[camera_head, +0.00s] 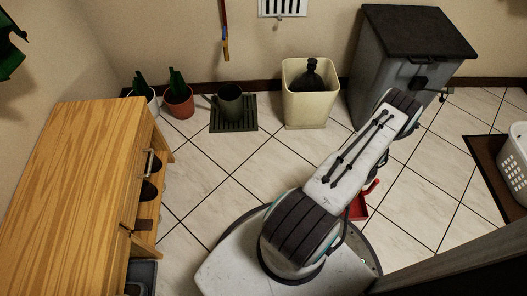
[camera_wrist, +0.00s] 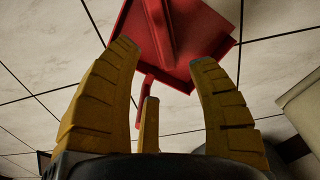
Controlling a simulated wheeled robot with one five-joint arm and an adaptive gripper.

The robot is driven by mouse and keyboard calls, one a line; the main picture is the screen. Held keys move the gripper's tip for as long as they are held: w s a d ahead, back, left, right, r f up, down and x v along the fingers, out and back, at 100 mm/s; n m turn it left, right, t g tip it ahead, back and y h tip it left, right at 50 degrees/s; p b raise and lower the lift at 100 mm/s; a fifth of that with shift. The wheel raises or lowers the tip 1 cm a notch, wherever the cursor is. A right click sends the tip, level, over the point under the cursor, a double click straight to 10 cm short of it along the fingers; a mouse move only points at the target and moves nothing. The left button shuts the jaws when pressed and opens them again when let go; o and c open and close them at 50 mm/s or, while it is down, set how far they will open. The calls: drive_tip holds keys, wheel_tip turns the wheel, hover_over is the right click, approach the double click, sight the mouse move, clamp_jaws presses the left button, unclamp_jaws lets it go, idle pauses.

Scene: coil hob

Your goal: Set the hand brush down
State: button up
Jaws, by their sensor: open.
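My gripper (camera_wrist: 166,62) shows in the wrist view with its yellow fingers spread apart and nothing between them that I can see it gripping. Beyond the fingertips lies a flat red dustpan-like piece (camera_wrist: 205,45) on the pale tiles. A red bar (camera_wrist: 158,30) runs along it, and another red bar reaches down between the fingers. I cannot tell whether either bar is the hand brush. In the head view the red piece (camera_head: 359,209) lies on the floor, partly hidden behind my arm. My gripper is not clearly seen there.
A wooden cabinet (camera_head: 75,180) stands at left. Potted plants (camera_head: 179,102), a dark pot on a slatted mat (camera_head: 233,126), a cream bin (camera_head: 310,105) and a grey lidded bin (camera_head: 385,70) line the back wall. A white basket (camera_head: 517,155) is at right. Tiles between are clear.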

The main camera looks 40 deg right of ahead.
drive_tip(key=w+d+r+n, duration=0.1)
drive_tip(key=w+r+n, duration=0.1)
drive_tip(key=w+r, duration=0.55)
drive_tip(key=w+a+r+n, duration=0.2)
drive_tip(key=w+a+r, duration=0.25)
drive_tip(key=r, duration=0.35)
drive_tip(key=w+a+r+n, duration=0.2)
drive_tip(key=w+a+r, duration=0.2)
drive_tip(key=w+r, duration=0.3)
drive_tip(key=w+a+r+n, duration=0.2)
drive_tip(key=w+a+r, duration=0.3)
drive_tip(key=r, duration=0.4)
drive_tip(key=a+r+n+t, duration=0.1)
drive_tip(key=a+r+n, duration=0.2)
drive_tip(key=a+r, duration=1)
drive_tip(key=s+a+r+n, duration=0.2)
drive_tip(key=s+a, duration=0.4)
drive_tip(key=a, duration=0.2)
drive_tip(key=s+a+r+n+t, duration=0.1)
drive_tip(key=s+a+r+n, duration=0.1)
drive_tip(key=s+a, duration=0.4)
drive_tip(key=shift+a+n, duration=0.6)
drive_tip(key=shift+a, duration=0.4)
drive_tip(key=shift+r, duration=0.1)
